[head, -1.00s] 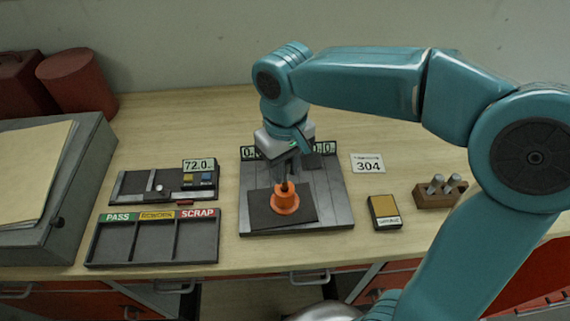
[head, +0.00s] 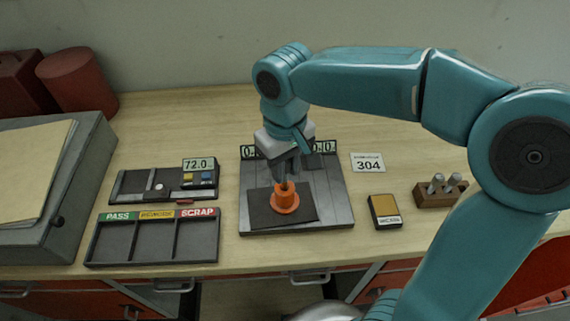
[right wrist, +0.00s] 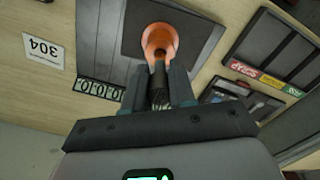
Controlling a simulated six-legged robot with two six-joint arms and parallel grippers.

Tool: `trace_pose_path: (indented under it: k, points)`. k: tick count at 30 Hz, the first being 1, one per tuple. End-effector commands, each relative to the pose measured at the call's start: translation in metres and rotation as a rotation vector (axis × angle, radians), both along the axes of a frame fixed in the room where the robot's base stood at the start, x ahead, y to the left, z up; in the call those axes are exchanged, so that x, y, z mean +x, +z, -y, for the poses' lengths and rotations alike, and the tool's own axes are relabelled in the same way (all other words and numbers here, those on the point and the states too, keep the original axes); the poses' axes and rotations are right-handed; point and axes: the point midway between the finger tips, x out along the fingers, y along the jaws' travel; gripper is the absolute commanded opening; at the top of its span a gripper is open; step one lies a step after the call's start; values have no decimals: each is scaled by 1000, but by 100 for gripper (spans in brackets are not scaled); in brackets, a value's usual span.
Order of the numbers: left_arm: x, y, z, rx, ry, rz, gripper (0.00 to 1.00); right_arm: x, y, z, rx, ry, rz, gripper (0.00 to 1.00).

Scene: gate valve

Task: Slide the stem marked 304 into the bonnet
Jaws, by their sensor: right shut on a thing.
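The orange bonnet (head: 286,200) stands on a dark mat (head: 265,212) on the grey fixture plate in the middle of the bench. It also shows in the right wrist view (right wrist: 160,38). My right gripper (head: 287,180) is directly above the bonnet, pointing down. In the right wrist view my right gripper (right wrist: 160,95) is shut on a dark stem (right wrist: 159,72), whose far end meets the bonnet's opening. How deep the stem sits in the bonnet I cannot tell. No marking on the stem is readable. My left gripper is not in view.
A 304 card (head: 368,163) lies right of the fixture plate (head: 335,205). A rack with grey pins (head: 440,194) and a small yellow-topped box (head: 384,211) stand further right. A sorting tray (head: 152,246) and a gauge reading 72.0 (head: 199,164) are at the left.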

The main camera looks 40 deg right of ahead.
Motion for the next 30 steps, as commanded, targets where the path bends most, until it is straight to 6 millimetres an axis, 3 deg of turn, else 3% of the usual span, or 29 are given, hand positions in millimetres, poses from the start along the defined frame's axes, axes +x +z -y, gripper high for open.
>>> trace_pose_path:
  k: [30]
  points:
    - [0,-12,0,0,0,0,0,0,-15,0,0,0,0,0]
